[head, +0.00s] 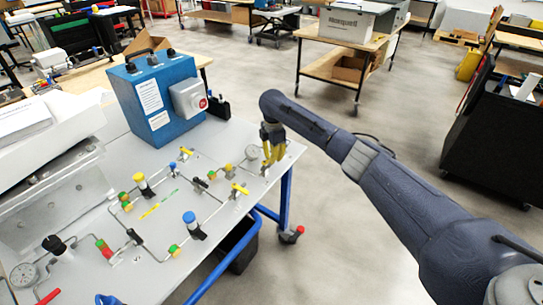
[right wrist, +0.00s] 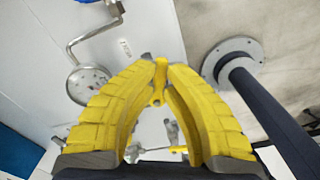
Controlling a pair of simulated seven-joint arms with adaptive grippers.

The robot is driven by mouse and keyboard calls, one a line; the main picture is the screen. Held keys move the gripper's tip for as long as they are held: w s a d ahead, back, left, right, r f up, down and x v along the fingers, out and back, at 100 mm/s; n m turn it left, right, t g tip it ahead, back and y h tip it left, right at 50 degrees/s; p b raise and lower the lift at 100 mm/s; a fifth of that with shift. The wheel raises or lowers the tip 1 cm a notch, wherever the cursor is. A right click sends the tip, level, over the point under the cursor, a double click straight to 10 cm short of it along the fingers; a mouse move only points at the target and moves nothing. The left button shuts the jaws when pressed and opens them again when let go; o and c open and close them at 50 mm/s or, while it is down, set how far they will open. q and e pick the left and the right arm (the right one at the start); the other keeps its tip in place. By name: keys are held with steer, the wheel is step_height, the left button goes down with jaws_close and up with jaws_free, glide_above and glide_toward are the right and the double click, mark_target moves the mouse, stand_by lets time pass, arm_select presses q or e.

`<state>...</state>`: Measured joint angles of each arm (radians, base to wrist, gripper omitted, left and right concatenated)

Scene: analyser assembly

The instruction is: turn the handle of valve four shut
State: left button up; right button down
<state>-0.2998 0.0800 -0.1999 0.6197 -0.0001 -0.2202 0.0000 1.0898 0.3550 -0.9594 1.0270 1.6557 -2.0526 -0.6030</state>
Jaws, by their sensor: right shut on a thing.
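My right gripper (head: 272,152) is at the far right corner of the white panel table (head: 130,275), fingers pointing down. In the right wrist view its yellow fingers (right wrist: 160,72) are shut on a small yellow handle (right wrist: 158,88), which I take to be that of valve four. No number on it is readable. In the head view the fingers mostly hide this handle. The round gauge (head: 253,152) is just left of the gripper; it also shows in the right wrist view (right wrist: 88,84). My left gripper is not in view.
Thin pipes with several coloured valves run over the panel, including a yellow-handled one (head: 239,189) and a blue-topped one (head: 192,224). A blue control box (head: 155,95) stands at the back. Open floor lies right of the table.

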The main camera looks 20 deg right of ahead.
steer(key=m, duration=0.1)
steer(key=s+m, duration=0.1)
steer(key=m, duration=0.1)
steer(key=shift+f, duration=0.1)
steer(key=m, duration=0.1)
steer(key=s+m, duration=0.1)
steer(key=m, duration=0.1)
steer(key=shift+s+m, duration=0.15)
steer(key=shift+m, duration=0.15)
steer(key=m, duration=0.1)
steer(key=s+m, duration=0.1)
steer(key=m, duration=0.1)
steer(key=shift+a, duration=0.3)
steer(key=shift+s+a+m, duration=0.2)
steer(key=shift+m, duration=0.6)
steer(key=shift+s+a+m, duration=0.15)
steer(key=shift+m, duration=0.65)
steer(key=shift+a, duration=0.1)
steer(key=c, duration=1.4)
jaws_free()
step_height(320, 180, up, 12)
